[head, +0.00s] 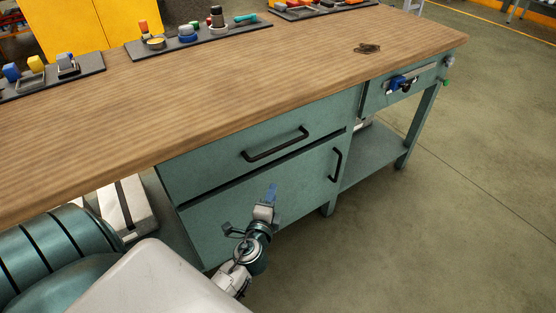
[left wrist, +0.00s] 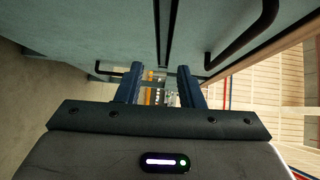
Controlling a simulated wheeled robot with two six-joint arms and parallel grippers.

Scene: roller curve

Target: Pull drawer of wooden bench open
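The wooden bench (head: 150,102) has a brown top and a green cabinet. Its drawer (head: 215,155) looks closed, with a black bar handle (head: 275,146). Below it is a door (head: 300,190) with a black upright handle (head: 336,165). My left gripper (head: 271,191) is in front of the door, below and apart from the drawer handle. In the left wrist view its two blue fingers (left wrist: 160,88) are spread with nothing between them. There the drawer handle (left wrist: 243,42) is at the right and the door handle (left wrist: 108,70) at the left. My right gripper is not in view.
Dark trays (head: 205,35) with small tools and parts stand along the back of the top. A vise-like blue fitting (head: 402,83) is on the bench's right end. A lower shelf (head: 380,155) is right of the cabinet. The floor (head: 440,220) in front is clear.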

